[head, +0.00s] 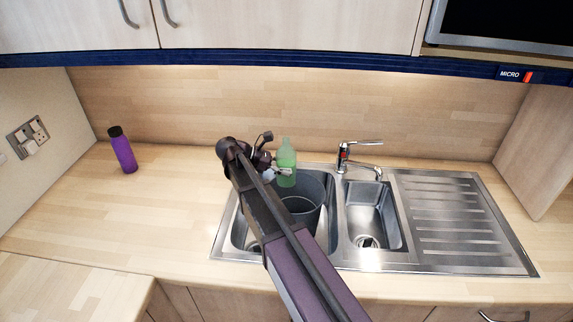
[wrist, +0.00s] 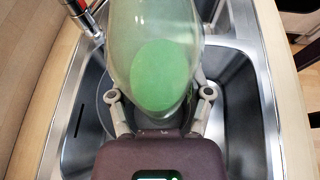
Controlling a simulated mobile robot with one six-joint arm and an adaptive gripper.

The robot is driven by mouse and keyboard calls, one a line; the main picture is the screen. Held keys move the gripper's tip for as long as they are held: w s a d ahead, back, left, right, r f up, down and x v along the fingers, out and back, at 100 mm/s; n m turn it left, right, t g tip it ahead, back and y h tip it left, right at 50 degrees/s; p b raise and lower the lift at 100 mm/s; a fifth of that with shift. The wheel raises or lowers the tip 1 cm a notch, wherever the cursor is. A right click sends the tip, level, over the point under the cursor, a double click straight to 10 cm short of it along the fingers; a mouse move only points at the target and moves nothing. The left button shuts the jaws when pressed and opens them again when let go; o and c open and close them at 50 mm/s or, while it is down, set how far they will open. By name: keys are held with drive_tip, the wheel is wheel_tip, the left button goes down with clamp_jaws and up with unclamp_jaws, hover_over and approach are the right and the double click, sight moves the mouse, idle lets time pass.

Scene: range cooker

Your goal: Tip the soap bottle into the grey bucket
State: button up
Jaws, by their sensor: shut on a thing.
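The soap bottle (head: 286,165) is translucent green and stands nearly upright in the head view, at the back of the left sink basin. It fills the top middle of the wrist view (wrist: 158,55), with brighter green inside it. My gripper (head: 281,171) is shut on the bottle, with a finger on each side in the wrist view (wrist: 160,100). The grey bucket (head: 318,190) stands in the left basin, in front of and below the bottle. My arm hides part of the bucket. In the wrist view the bucket is mostly hidden behind the bottle and gripper.
A chrome tap (head: 345,155) stands just right of the bottle, behind the small basin (head: 366,225). A ribbed drainer (head: 455,215) lies to the right. A purple bottle (head: 123,152) stands at the back left. The left worktop (head: 120,220) is otherwise clear. Cupboards hang above.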

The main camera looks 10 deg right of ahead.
drive_tip(key=shift+w+f, duration=0.1)
drive_tip(key=shift+w, duration=0.05)
idle(0.4)
drive_tip(key=w+f+m+t, duration=0.1)
drive_tip(key=w+f+m+b, duration=0.1)
drive_tip(key=w, duration=0.1)
drive_tip(key=w+f+m+t+b, duration=0.1)
drive_tip(key=shift+w+a+t+y, duration=0.15)
drive_tip(key=shift+t+y, duration=0.15)
idle(0.3)
drive_tip(key=shift+w+m+t, duration=0.6)
drive_tip(key=shift+w+m, duration=0.2)
drive_tip(key=shift+w, duration=0.05)
idle(2.1)
drive_tip(key=shift+w+a+f+m+t+b, duration=0.1)
drive_tip(key=shift+w+f+m+t+b, duration=0.15)
drive_tip(key=shift+w+m+t, duration=0.2)
drive_tip(key=shift+w+f+m+t+b, duration=0.1)
drive_tip(key=shift+w+m+t+b, duration=0.25)
drive_tip(key=shift+w+m, duration=0.1)
idle(2.6)
